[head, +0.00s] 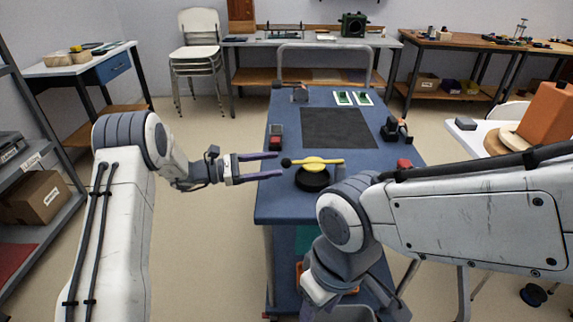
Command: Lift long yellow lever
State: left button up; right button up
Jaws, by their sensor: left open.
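The long yellow lever (327,161) lies level across a black round base (312,180) on the blue bench. A yellow disc sits under its middle, and a black ball knob (286,162) is on its left end. My left gripper (281,164) is open, its two purple-grey fingers pointing right. Their tips are at the knob, one on the far side and one on the near side in the picture. I cannot tell whether they touch it. My right arm (470,215) comes in from the right and bends down at the bench's near right; its gripper fingers do not show.
The blue bench (280,205) carries a dark mat (338,128), a red-and-black box (275,137), a black device (396,130), two green-and-white cards (353,98) and a small red item (404,164). An orange block (548,115) stands on a side table at right.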

aim_at(287, 163)
pick_arm(q)
jog(key=x, duration=0.5)
jog(key=shift+s, duration=0.1)
grip_shut()
jog(key=shift+a, duration=0.1)
dwell(1.2)
